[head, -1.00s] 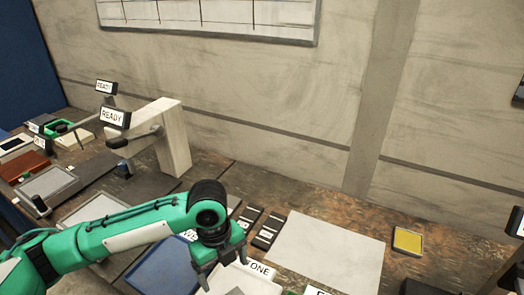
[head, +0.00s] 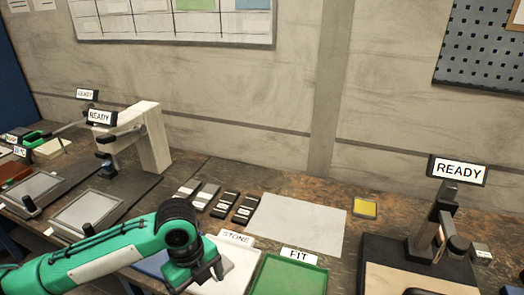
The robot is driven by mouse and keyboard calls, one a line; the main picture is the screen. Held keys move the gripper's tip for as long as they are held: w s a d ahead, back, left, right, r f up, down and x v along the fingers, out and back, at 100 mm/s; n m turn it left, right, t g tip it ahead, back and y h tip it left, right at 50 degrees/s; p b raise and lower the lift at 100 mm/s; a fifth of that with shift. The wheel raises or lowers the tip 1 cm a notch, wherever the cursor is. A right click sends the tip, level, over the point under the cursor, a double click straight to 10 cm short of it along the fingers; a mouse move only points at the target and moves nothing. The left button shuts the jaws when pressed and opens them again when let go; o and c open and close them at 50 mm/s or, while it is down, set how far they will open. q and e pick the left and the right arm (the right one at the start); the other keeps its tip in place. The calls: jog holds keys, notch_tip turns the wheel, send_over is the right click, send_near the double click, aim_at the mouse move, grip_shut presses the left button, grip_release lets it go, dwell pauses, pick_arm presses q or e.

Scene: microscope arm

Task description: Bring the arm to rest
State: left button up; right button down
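A pale stand (head: 152,140) with an arm (head: 120,128) reaching left from it is at the left back of the bench, with a READY sign (head: 100,117) on top. A dark device (head: 437,230) with a tilted arm and another READY sign (head: 458,170) stands at the right. I cannot tell which of them is the task's arm. My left gripper (head: 198,279) points down over the trays at the lower middle, its fingers apart, with nothing seen between them. It is clear of both devices. My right gripper is out of view.
A white STONE tray (head: 240,262) and a green FIT tray (head: 290,278) lie beside my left gripper. Behind them are several small dark and grey blocks (head: 230,204), a bare grey sheet (head: 295,224) and a yellow pad (head: 364,208). Grey trays (head: 86,212) are at left.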

pick_arm(q)
jog(key=s+d+f+n+t+h, duration=0.4)
jog(key=f+n, duration=0.3)
jog(key=n, duration=0.5)
jog(key=s+a+f+n+y, duration=0.5)
jog(key=s+a+f+n, duration=0.3)
jog(key=s+a+n, duration=0.5)
notch_tip(320, 180, down, 30)
jog(key=g, duration=0.1)
jog(key=s+a+f, duration=0.2)
jog(key=s+f, duration=0.7)
jog(key=f, duration=0.1)
jog(key=s+a+f+m+g, duration=0.1)
jog(key=s+f, duration=0.8)
jog(key=f, duration=0.1)
jog(key=shift+s+a, duration=0.35)
jog(key=shift+a, duration=0.05)
